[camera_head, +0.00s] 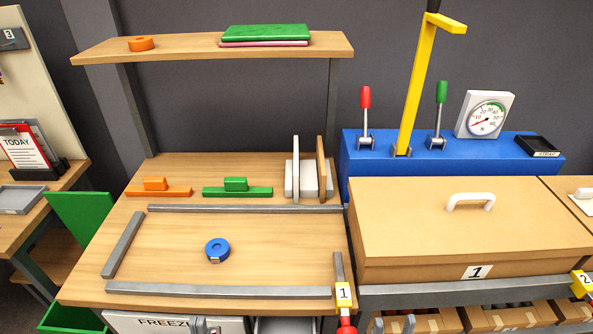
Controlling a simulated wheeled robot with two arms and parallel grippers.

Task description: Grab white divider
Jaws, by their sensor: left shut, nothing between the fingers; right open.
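The white divider (295,168) is a thin upright panel standing in a light grey holder (308,180) at the back right of the wooden table. A brown wooden panel (321,165) stands upright just to its right, apart from it. Only the tips of my grippers show at the bottom edge. My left gripper (198,325) is shut and empty, low in front of the table. My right gripper (393,325) is open and empty, below the grey rail right of the table. Both are far from the white divider.
Grey bars frame the table (280,240), with a blue tape roll (217,250) inside. Orange (158,192) and green (238,192) handled blocks lie behind. A shelf (210,46) hangs above. A cardboard box (470,225) and blue lever console (450,152) stand right.

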